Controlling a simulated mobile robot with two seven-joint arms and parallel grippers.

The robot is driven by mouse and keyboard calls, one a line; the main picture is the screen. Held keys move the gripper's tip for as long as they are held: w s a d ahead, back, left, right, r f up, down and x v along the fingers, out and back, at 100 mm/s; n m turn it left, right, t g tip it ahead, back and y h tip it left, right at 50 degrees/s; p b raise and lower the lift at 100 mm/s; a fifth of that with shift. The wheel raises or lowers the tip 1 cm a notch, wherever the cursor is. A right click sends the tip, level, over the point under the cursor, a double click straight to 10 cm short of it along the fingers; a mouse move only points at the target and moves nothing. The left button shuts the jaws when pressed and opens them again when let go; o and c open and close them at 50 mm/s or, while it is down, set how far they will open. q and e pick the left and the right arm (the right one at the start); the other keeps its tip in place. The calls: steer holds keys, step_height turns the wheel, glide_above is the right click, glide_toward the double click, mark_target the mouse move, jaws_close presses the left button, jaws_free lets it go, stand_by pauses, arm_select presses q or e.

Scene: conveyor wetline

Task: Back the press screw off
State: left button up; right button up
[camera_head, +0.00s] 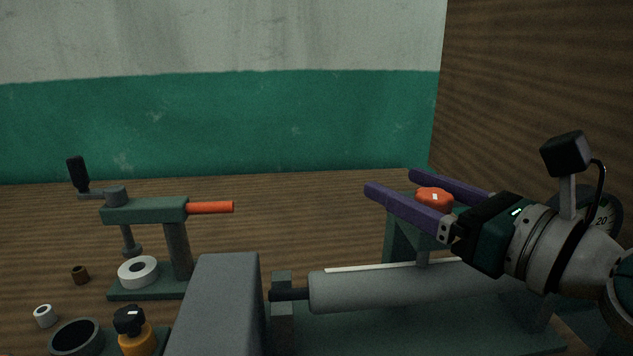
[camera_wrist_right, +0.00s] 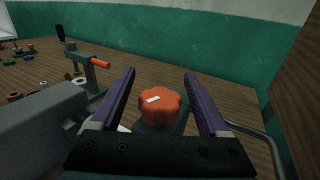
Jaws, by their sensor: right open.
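An orange lobed knob (camera_head: 434,198) with a white mark on top sits on the green frame (camera_head: 398,236) above a grey roller (camera_head: 370,290). I take it for the press screw's knob. The right wrist view shows the knob (camera_wrist_right: 160,106) between the two purple fingers. My right gripper (camera_head: 390,182) is open, with one finger on each side of the knob and its tips reaching past it. In the right wrist view, my right gripper (camera_wrist_right: 160,73) has visible gaps between both fingers and the knob. The screw's shaft is hidden. My left gripper is not in view.
A grey box-shaped housing (camera_head: 213,302) stands left of the roller. A small green press (camera_head: 145,210) with a black crank and orange lever stands further left, near a white ring, small bushings and an amber bottle (camera_head: 135,335). A wooden wall rises at right, near a dial.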

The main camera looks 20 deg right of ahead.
steer(key=shift+r, duration=0.1)
step_height(320, 180, up, 20)
steer(key=p, duration=1.8)
